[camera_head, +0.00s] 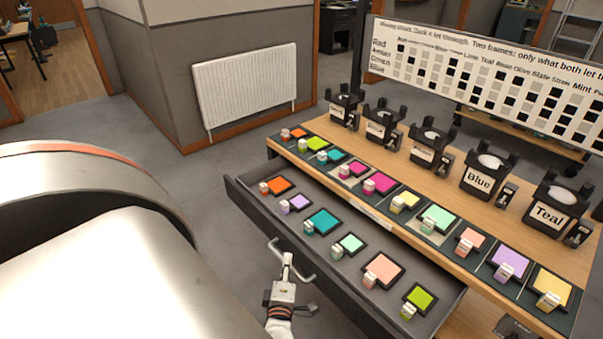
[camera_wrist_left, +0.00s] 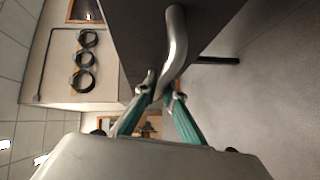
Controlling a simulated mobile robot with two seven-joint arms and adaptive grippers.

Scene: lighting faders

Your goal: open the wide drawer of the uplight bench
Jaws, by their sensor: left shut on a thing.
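The uplight bench (camera_head: 402,157) has a wooden top. Its wide grey drawer (camera_head: 238,194) stands pulled out along the front, with several coloured filter frames inside, such as an orange one (camera_head: 277,185) and a lime one (camera_head: 421,298). The drawer's curved metal handle (camera_head: 306,276) is on the front face. My left gripper (camera_head: 288,259) is shut on the handle, near its middle. In the left wrist view the handle (camera_wrist_left: 177,40) passes between the fingertips (camera_wrist_left: 163,92), and the dark drawer front (camera_wrist_left: 130,30) is beside it. My right gripper is not in view.
A row of filter frames (camera_head: 381,184) lies along the bench's front edge. Behind them stand several labelled black lamp holders, including Blue (camera_head: 483,176) and Teal (camera_head: 553,207). A chart board (camera_head: 490,75) is at the back. Clear floor (camera_head: 215,165) lies left of the drawer.

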